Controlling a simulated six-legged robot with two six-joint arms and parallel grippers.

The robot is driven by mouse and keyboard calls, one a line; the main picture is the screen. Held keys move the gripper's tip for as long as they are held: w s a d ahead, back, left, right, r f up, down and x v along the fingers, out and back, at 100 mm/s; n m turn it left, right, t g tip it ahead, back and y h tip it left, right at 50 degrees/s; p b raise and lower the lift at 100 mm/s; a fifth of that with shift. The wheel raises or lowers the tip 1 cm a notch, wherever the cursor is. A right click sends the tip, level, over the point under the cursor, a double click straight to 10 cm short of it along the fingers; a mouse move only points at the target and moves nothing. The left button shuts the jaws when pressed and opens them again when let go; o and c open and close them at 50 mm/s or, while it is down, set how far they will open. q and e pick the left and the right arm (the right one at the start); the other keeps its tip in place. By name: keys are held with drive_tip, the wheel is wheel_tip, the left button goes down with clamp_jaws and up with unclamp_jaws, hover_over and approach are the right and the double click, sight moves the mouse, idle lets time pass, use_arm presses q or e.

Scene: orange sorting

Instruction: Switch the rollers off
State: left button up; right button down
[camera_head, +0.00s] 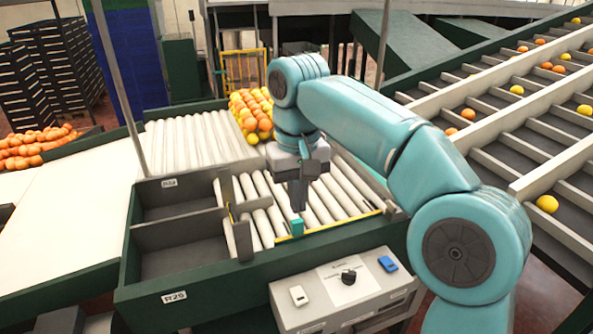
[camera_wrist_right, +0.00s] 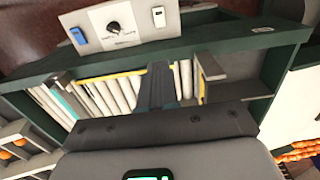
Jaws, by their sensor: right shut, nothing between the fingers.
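The control box (camera_head: 345,300) stands at the front edge, with a black knob (camera_head: 348,277) on a printed label, a white rocker (camera_head: 299,296) to its left and a blue rocker (camera_head: 388,264) to its right. In the right wrist view the knob (camera_wrist_right: 114,28), blue rocker (camera_wrist_right: 77,35) and white rocker (camera_wrist_right: 159,17) show near the top. The roller bed (camera_head: 335,200) lies behind the box. My right gripper (camera_head: 298,208) is shut and empty, pointing down above the rollers, apart from the box. Its fingers (camera_wrist_right: 160,85) also show in the wrist view. My left gripper is out of view.
Dark divided bins (camera_head: 180,212) sit left of the rollers. Oranges (camera_head: 252,110) are heaped at the back of the roller line. A sloped conveyor (camera_head: 500,120) with scattered fruit runs at the right. A thin post (camera_head: 120,90) stands at the left.

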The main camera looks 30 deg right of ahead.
drive_tip(key=r, duration=0.4)
drive_tip(key=shift+w+d, duration=0.1)
drive_tip(key=shift+w, duration=0.1)
drive_tip(key=shift+w, duration=0.1)
drive_tip(key=shift+s, duration=0.2)
drive_tip(key=shift+w, duration=0.15)
drive_tip(key=shift+f, duration=0.1)
